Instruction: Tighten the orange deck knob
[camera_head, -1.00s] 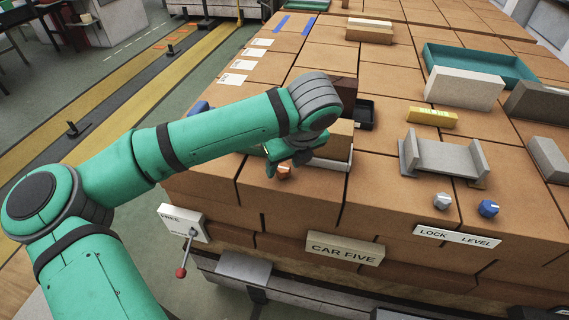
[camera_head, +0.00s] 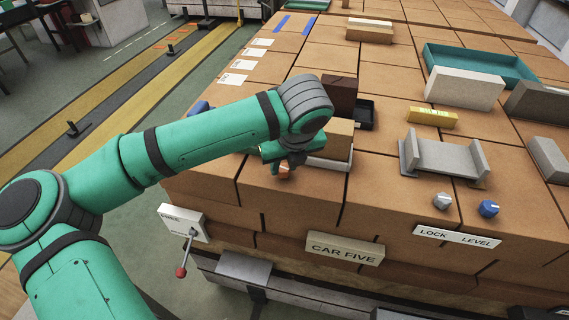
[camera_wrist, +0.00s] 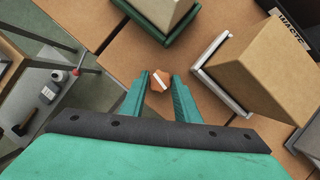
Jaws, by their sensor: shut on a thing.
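The orange deck knob (camera_head: 284,171) sits on the tan brick deck near its front edge, below the tan block. In the wrist view the knob (camera_wrist: 159,80) shows a white line on its top, slanting from upper left to lower right. My gripper (camera_head: 284,168) is over the knob and points down at it. In the wrist view my gripper's two green fingers (camera_wrist: 160,88) stand on either side of the knob and are shut on it. The arm hides part of the deck behind the knob.
A tan block (camera_head: 340,136) in a pale tray stands close to the right of my gripper. A black tray (camera_head: 366,114) and a dark brown block (camera_head: 340,95) are behind it. A grey knob (camera_head: 442,201) and a blue knob (camera_head: 488,209) are farther right. A red-ended lever (camera_head: 182,270) hangs at the front.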

